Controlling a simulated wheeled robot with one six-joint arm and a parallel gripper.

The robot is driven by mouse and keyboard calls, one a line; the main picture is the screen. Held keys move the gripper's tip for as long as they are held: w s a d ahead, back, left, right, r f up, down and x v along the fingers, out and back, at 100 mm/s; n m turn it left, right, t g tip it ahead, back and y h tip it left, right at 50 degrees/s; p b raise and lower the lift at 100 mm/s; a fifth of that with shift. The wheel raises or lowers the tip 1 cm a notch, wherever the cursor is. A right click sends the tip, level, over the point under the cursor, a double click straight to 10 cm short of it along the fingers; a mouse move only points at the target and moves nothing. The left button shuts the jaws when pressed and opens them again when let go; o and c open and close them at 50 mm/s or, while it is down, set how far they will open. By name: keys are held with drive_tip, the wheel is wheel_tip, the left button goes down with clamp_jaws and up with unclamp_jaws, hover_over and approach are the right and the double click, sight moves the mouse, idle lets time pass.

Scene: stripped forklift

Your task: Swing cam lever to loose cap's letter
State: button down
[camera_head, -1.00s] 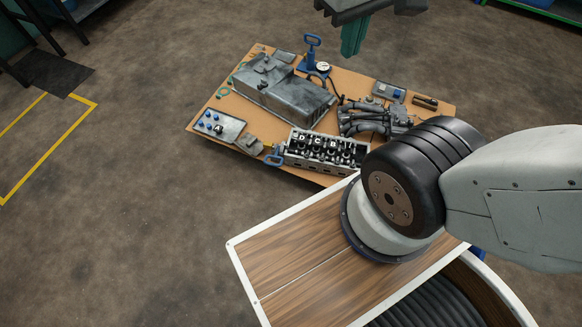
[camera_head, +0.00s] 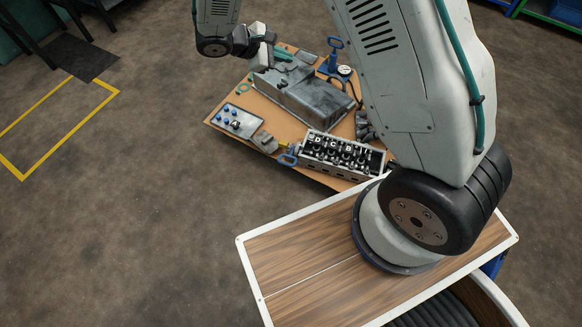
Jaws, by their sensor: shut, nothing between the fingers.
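The cylinder head (camera_head: 340,154) lies at the front edge of the brown board, with a row of caps; I read the letters D, C and B, and anything further right is unclear. I cannot tell which cap is loose. A blue handle (camera_head: 288,158) sits at its left end; I cannot tell whether this is the cam lever. A pale plate (camera_head: 250,112) with several blue knobs lies to the left, with a dark piece among them.
The grey casing (camera_head: 312,100) fills the board's middle. A blue-handled tool with a gauge (camera_head: 335,60) stands behind it. My arm hides the board's right side. Clear floor (camera_head: 120,210) lies left of the board.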

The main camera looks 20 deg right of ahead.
drive_tip(key=a+f+n+t, duration=0.2)
drive_tip(key=f+n, duration=0.1)
drive_tip(key=f, duration=0.7)
drive_tip(key=w+a+f+n+t, duration=0.1)
drive_tip(key=a+f+n+t, duration=0.2)
drive_tip(key=f, duration=0.7)
drive_tip(key=a+f+n+t, duration=0.15)
drive_tip(key=f+n, duration=0.25)
drive_tip(key=f, duration=0.6)
drive_tip(key=s+f+n+t+y, duration=0.1)
drive_tip(key=s+f+n, duration=0.3)
drive_tip(key=f, duration=0.5)
drive_tip(key=s+f+n+y, duration=0.1)
drive_tip(key=s+f+n, duration=0.1)
drive_tip(key=s+f, duration=0.55)
drive_tip(key=s+f+n+t+y, duration=0.1)
drive_tip(key=s+f+n+y, duration=0.15)
drive_tip(key=f, duration=0.75)
drive_tip(key=w+d+f, duration=0.3)
drive_tip(key=w+d, duration=0.3)
drive_tip(key=w, duration=0.2)
drive_tip(key=shift+w+d+h, duration=0.25)
drive_tip(key=shift+d+h, duration=0.05)
drive_tip(key=shift+h, duration=0.15)
